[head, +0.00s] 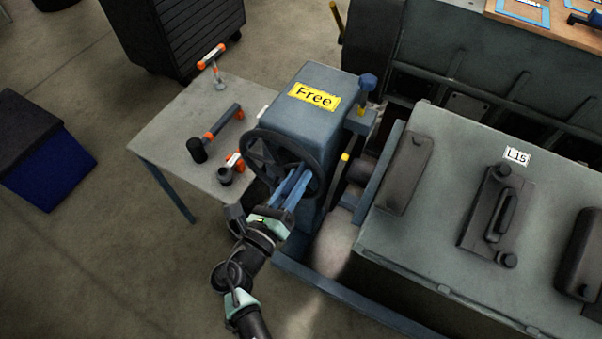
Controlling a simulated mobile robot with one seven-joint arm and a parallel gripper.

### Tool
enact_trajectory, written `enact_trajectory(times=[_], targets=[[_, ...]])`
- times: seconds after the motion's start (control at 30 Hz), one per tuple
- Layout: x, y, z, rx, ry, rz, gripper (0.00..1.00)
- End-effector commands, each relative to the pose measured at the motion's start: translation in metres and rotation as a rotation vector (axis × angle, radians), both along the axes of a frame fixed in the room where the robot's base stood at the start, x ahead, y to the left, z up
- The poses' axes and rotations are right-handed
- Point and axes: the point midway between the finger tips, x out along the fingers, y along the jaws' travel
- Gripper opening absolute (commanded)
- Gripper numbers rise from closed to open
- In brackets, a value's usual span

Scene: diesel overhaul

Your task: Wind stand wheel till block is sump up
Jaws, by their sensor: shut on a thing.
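The stand wheel (251,143) is a dark spoked handwheel on the near face of the blue-grey stand head (318,83). The head carries a yellow label reading "Free" (314,96). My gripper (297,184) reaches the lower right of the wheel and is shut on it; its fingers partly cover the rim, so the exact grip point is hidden. The engine block (455,170) is a large grey-green body at the right, beside the stand head. Its upward face bears covers and a tag "L15" (516,156). The sump cannot be made out.
A small grey table (165,140) left of the stand holds several orange-and-black tools. A blue-topped pin (367,84) stands at the head's right. The stand's blue base rail (340,298) runs along the floor. A dark drawer cabinet (170,35) stands behind. Floor at lower left is clear.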

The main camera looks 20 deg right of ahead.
Motion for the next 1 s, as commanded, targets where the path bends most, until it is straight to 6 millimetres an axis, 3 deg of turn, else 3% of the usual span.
enact_trajectory(times=[0.03,0.3,0.8,1.0], targets=[[0.007,0.005,0.019,-0.035,0.022,0.008,0.0],[0.022,0.016,0.03,-0.193,0.223,0.01,0.0],[0.047,0.036,0.036,-0.439,0.537,0.013,0.0],[0.052,0.04,0.036,-0.437,0.534,0.012,0.0]])
